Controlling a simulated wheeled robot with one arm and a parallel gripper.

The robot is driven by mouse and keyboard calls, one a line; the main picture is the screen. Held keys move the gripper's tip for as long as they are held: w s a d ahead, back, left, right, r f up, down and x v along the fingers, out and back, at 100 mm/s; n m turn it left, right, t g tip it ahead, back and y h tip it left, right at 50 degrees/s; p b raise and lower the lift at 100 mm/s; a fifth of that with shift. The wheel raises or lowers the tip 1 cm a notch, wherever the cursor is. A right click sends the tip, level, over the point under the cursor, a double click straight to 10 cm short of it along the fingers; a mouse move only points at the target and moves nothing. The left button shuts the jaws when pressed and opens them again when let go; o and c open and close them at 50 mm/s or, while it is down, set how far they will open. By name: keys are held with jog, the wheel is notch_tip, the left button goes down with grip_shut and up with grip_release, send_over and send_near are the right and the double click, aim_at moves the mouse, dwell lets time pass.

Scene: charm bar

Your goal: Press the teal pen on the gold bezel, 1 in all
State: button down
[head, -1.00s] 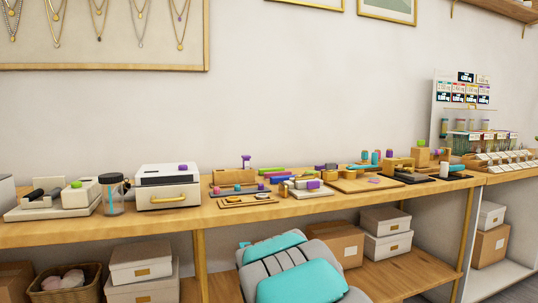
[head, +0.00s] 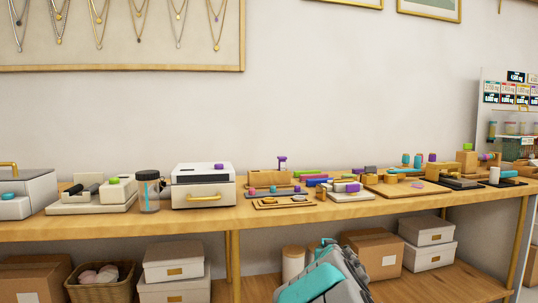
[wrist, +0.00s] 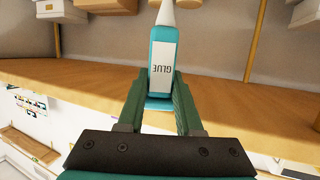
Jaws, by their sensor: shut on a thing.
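My gripper (wrist: 161,100) is shut on the teal pen (wrist: 163,55), a teal bottle with a white label reading GLUE, upside down in the wrist view, and a white tip pointing to the top of the picture. The green fingers hold it by both sides near its lower end. A small wooden tray (head: 262,205) on the bench in the head view carries small round gold-coloured pieces (head: 299,198). They are too small to tell which one is the gold bezel. The pen is well apart from that tray.
The long wooden bench (head: 200,221) carries a white box with a gold handle (head: 204,188), a dark-lidded jar (head: 149,192) and a light press with a green knob (head: 97,194). Several tools crowd it to the right. Boxes (head: 173,262) and a basket (head: 101,285) sit below.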

jog(key=s+a+r+m+h, duration=0.1)
jog(key=a+r+h, duration=0.1)
jog(key=a+r, duration=0.4)
jog(key=s+a+r+m+g+h, duration=0.1)
jog(key=a+r, duration=0.4)
jog(key=r, duration=0.7)
jog(key=s+a+r+m+h, duration=0.3)
jog(key=a+r, duration=0.3)
jog(key=r, duration=0.2)
jog(key=shift+s+a+r, duration=0.2)
jog(key=shift+a+r, duration=0.1)
jog(key=shift+r, duration=0.1)
